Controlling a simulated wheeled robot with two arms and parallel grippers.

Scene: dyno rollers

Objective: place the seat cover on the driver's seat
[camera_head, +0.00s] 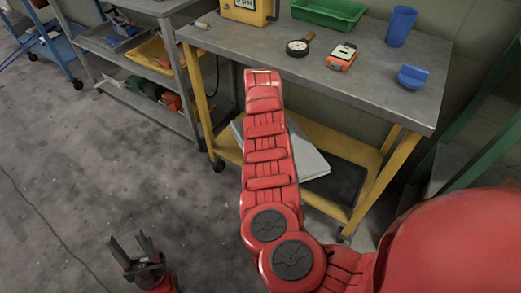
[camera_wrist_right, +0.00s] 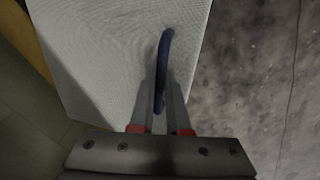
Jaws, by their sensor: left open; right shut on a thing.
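A flat whitish thing with a fine woven surface, which looks like the seat cover (camera_head: 308,158), is at the lower shelf of the workbench, partly hidden behind my right arm. It fills the left and middle of the right wrist view (camera_wrist_right: 95,55). A dark blue loop (camera_wrist_right: 165,50) stands up from it. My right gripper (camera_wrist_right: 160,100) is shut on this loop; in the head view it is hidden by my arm. My left gripper (camera_head: 145,243) is open and empty over the floor at lower left. No driver's seat shows.
The workbench (camera_head: 380,90) has yellow legs and a yellow lower shelf (camera_head: 335,145). A grey shelf cart (camera_head: 130,60) stands left. The concrete floor (camera_head: 90,170) is clear.

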